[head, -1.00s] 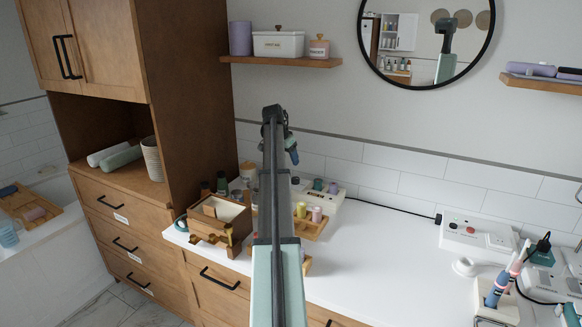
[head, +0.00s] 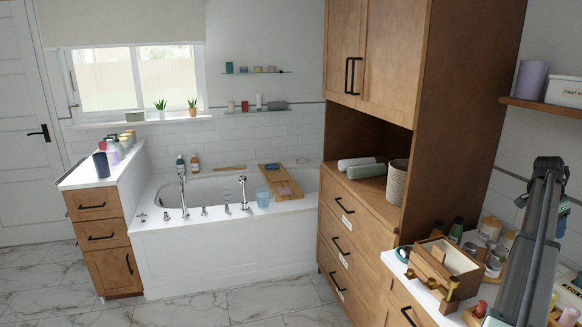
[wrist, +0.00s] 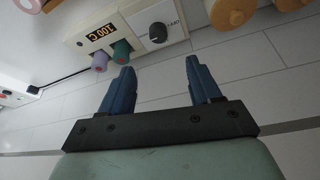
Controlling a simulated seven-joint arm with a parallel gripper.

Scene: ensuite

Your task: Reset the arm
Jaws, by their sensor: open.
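My gripper (wrist: 157,82) is open and empty in the wrist view, its two blue fingers spread apart. Past the fingers is a white appliance (wrist: 190,22) with a dial and a small display reading about 100 C. A purple piece (wrist: 100,61) and a green piece (wrist: 122,50) are at its edge. In the head view my arm rises over the counter at the right, and the gripper's fingers are mostly hidden there.
A wooden box (head: 443,266) stands on the white counter beside several jars and bottles. A tall wooden cabinet (head: 370,120) stands left of it. A bathtub (head: 225,235) and a drawer unit (head: 104,238) are farther left. The marble floor (head: 200,305) is open.

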